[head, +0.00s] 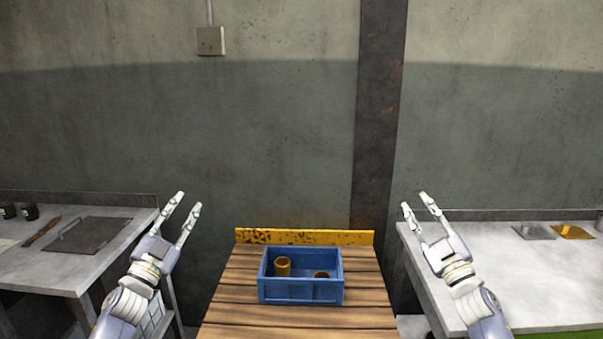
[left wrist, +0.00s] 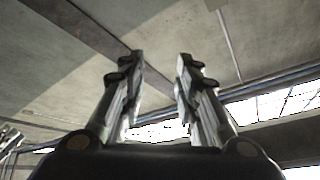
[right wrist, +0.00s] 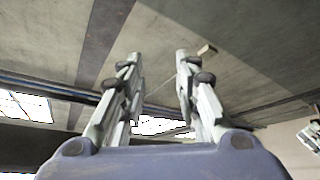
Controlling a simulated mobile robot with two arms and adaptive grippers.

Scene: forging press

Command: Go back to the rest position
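My left gripper (head: 187,210) is raised at the left of the head view, between the left table and the wooden table. Its fingers are apart with nothing between them, as the left wrist view (left wrist: 158,65) also shows. My right gripper (head: 418,204) is raised at the right, in front of the right table's left end in the picture. Its fingers are also apart and empty, as the right wrist view (right wrist: 158,65) shows.
A blue crate (head: 301,292) with two brownish cylindrical parts (head: 283,266) stands on the wooden table (head: 230,318). A grey table (head: 60,270) at left holds a dark plate (head: 90,234). A grey table (head: 540,290) at right holds small plates (head: 572,231). A wall closes the back.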

